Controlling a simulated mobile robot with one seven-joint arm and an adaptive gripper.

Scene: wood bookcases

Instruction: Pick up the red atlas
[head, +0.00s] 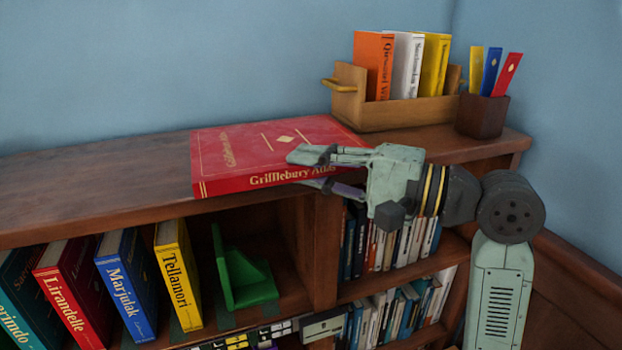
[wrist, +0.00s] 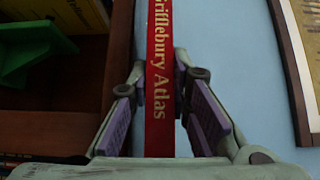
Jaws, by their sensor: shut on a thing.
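The red atlas (head: 245,158), marked "Grifflebury Atlas" on its spine, lies flat on top of the bookcase in the head view. My gripper (head: 318,168) reaches in from the right, with one finger above the cover and the other below the spine edge. It is shut on the atlas near its right end. In the wrist view the red spine (wrist: 160,70) runs between the two purple-padded fingers (wrist: 165,112). I cannot tell whether the atlas is clear of the top.
A wooden caddy (head: 345,104) with orange, white and yellow books stands behind the atlas at right. A brown cup (head: 482,116) with bookmarks stands beside it. Below are shelved books and a green bookend (head: 240,275). The bookcase top (head: 95,180) is clear at left.

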